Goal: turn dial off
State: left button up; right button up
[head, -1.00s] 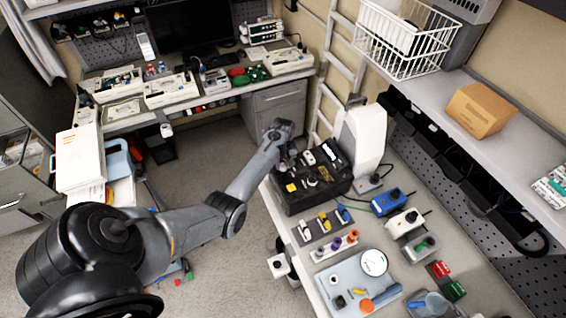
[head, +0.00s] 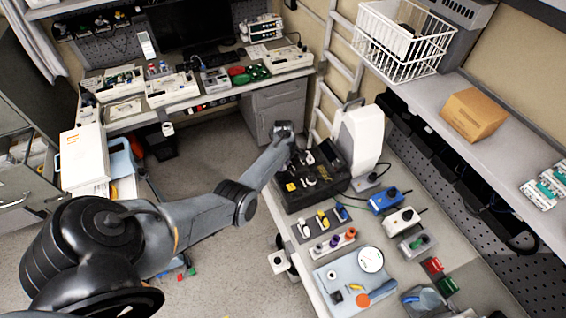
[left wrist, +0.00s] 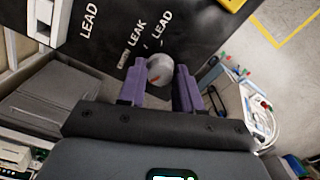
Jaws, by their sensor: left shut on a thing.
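A round grey dial (left wrist: 160,70) with a small red mark sits on a black panel (left wrist: 102,52) lettered LEAD and EARTH LEAK in the left wrist view. My left gripper (left wrist: 160,84) has its two purple fingers on either side of the dial, shut on it. In the head view the black tester box (head: 296,203) stands at the far left end of the right bench, and my left gripper (head: 292,150) is at its back left part. The dial is hidden there by the arm. My right gripper is in neither view.
A white device (head: 358,140) stands right behind the black box. A blue box (head: 386,201), a white box (head: 403,220), small tools and a blue tray (head: 345,282) fill the bench towards me. A shelf with a cardboard box (head: 474,113) runs above.

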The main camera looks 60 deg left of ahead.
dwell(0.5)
pick_arm(q)
jog(key=o, duration=1)
notch_tip(320, 180, up, 11)
jog(key=shift+f+p, duration=0.1)
jog(key=shift+p, duration=0.25)
